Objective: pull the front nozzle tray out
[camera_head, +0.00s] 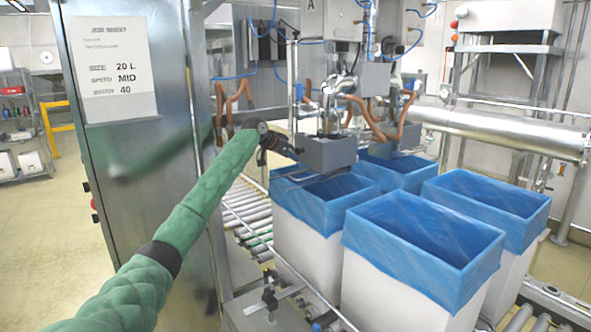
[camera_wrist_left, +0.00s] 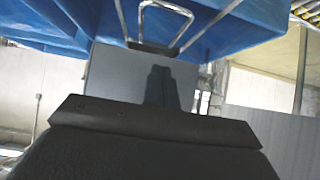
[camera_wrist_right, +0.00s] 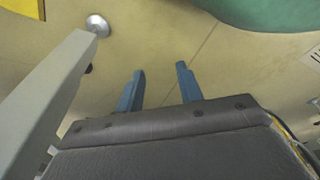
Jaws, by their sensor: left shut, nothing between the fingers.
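The front nozzle tray (camera_head: 328,154) is a grey box under the front filling nozzle, above the rear-left blue-lined box. It also shows in the left wrist view as a grey face (camera_wrist_left: 114,75). A thin wire handle (camera_wrist_left: 165,8) shows in that view, just beyond my left fingertips against the blue liner. My left gripper (camera_head: 298,154) is at the tray's left side; its fingers (camera_wrist_left: 160,68) are together and hold nothing. I cannot tell if they touch the tray. My right gripper (camera_wrist_right: 160,72) is open and empty over bare floor, outside the head view.
Several white boxes with blue liners (camera_head: 425,225) stand close together on the roller conveyor (camera_head: 247,205). A steel cabinet (camera_head: 130,160) stands left of the tray beside my left arm. A second grey tray (camera_head: 405,137) is behind. Brown hoses (camera_head: 375,118) hang around the nozzles.

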